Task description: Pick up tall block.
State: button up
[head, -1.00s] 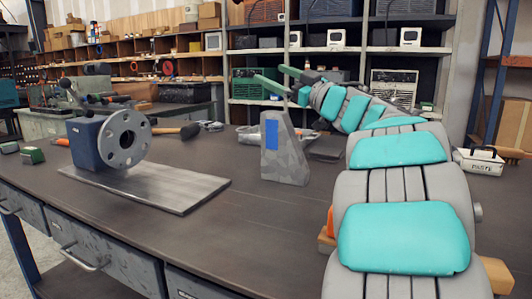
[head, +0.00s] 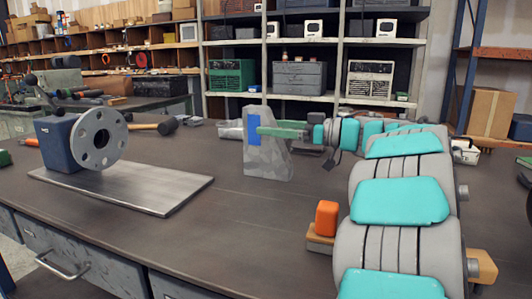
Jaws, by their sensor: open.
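My gripper (head: 270,131) has come in from the right at the block's upper part. A green finger crosses in front of the block's upper right, its tip at the edge of the blue patch. The gripper is open; the other finger is mostly hidden, and I cannot tell whether the fingers touch the block.
An orange block (head: 326,217) on wood sits beside my arm. The front middle of the bench is clear.

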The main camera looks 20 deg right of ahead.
aim_at(253, 124)
jog(key=x, duration=0.5)
jog(key=shift+w+a+r, duration=0.15)
jog(key=shift+w+a, duration=0.1)
jog(key=shift+a, duration=0.05)
jog(key=shift+c, duration=0.2)
grip_shut()
dwell(0.6)
